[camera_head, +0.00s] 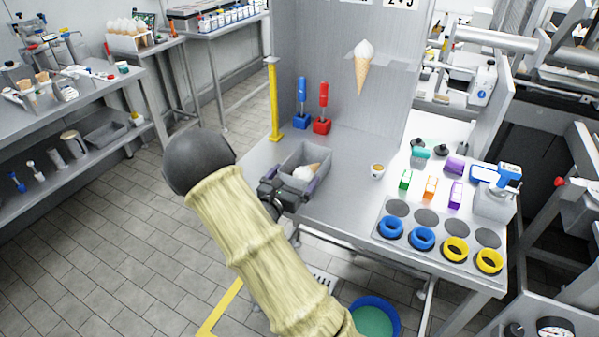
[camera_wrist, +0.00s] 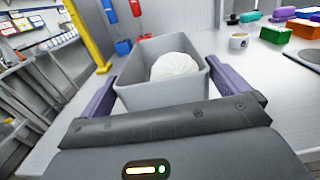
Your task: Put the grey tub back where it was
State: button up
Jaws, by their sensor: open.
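The grey tub (camera_head: 321,155) stands on the left part of the steel worktable. An ice cream cone with a white top (camera_head: 303,173) lies in it. In the wrist view the tub (camera_wrist: 160,96) sits between the two purple fingers of my gripper (camera_wrist: 158,92), with the white ice cream (camera_wrist: 175,66) inside. My gripper (camera_head: 301,183) is open, with one finger on each side of the tub. I cannot tell whether the fingers touch its walls. The tub's base is partly hidden by my gripper in the head view.
A yellow post (camera_head: 274,105) and blue (camera_head: 301,105) and red (camera_head: 322,108) holders stand behind the tub. A small cup (camera_head: 377,171) is to the right. Coloured blocks and a plate with blue and yellow rings (camera_head: 422,238) are farther right. The table between tub and cup is clear.

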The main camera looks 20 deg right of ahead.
jog(key=v, duration=0.8)
jog(key=shift+b, duration=0.35)
jog(key=s+d+f+m+g+y, duration=0.1)
jog(key=s+d+m+g+y, duration=0.1)
jog(key=s+m+g, duration=0.5)
jog(key=s+d+f+m+g+y, duration=0.1)
jog(key=s+d+f+m+g, duration=0.15)
jog(key=s+m+g, duration=0.4)
jog(key=s+a+m+y, duration=0.4)
jog(key=s+y, duration=0.2)
jog(key=w+a+r+m+t+y, duration=0.1)
jog(key=a+r+m+t+y, duration=0.3)
jog(key=m, duration=0.4)
jog(key=a+t+y, duration=0.1)
jog(key=a, duration=0.1)
jog(key=shift+w+a, duration=0.3)
jog(key=shift+a, duration=0.1)
